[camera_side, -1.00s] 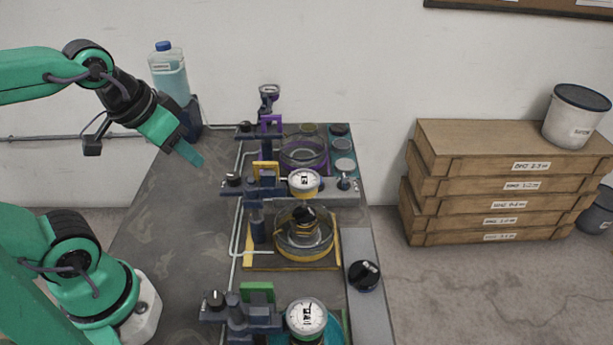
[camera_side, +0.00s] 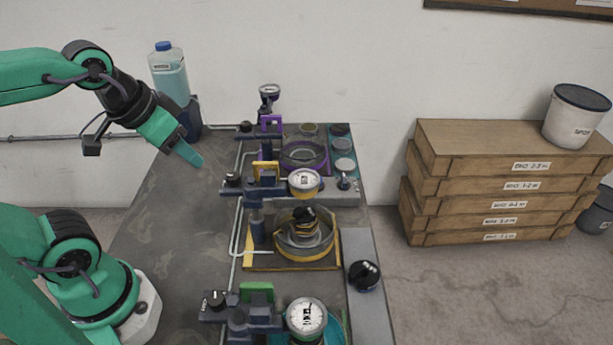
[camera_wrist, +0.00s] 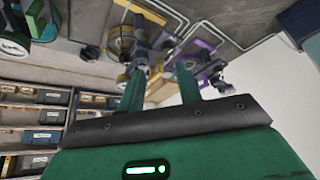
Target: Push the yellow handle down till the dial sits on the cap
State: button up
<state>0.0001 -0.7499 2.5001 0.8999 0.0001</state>
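The yellow handle (camera_side: 265,168) is a small upright bracket on a dark lever arm in the middle station. A round white dial (camera_side: 304,181) sits at the right end of that arm. The dark cap (camera_side: 305,215) is on top of the round pot below, with a visible gap between dial and cap. My gripper (camera_side: 190,155) is in the air left of the yellow handle and apart from it. In the wrist view my gripper (camera_wrist: 160,80) shows two green fingers spread with nothing between them.
A purple-handled station (camera_side: 270,123) stands behind and a green-handled one (camera_side: 256,293) in front, each with a dial. A blue bottle (camera_side: 169,70) stands at the back left. Bare table (camera_side: 180,225) lies left of the stations. Wooden boxes (camera_side: 510,190) are stacked right.

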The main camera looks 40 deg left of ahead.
jog(key=shift+w, duration=0.1)
jog(key=shift+c, duration=0.2)
jog(key=m+g, duration=0.6)
jog(key=m, duration=0.3)
send_near(265, 162)
jog(key=shift+s, duration=0.25)
jog(key=shift+f, duration=0.1)
jog(key=shift+f, duration=3.85)
grip_shut()
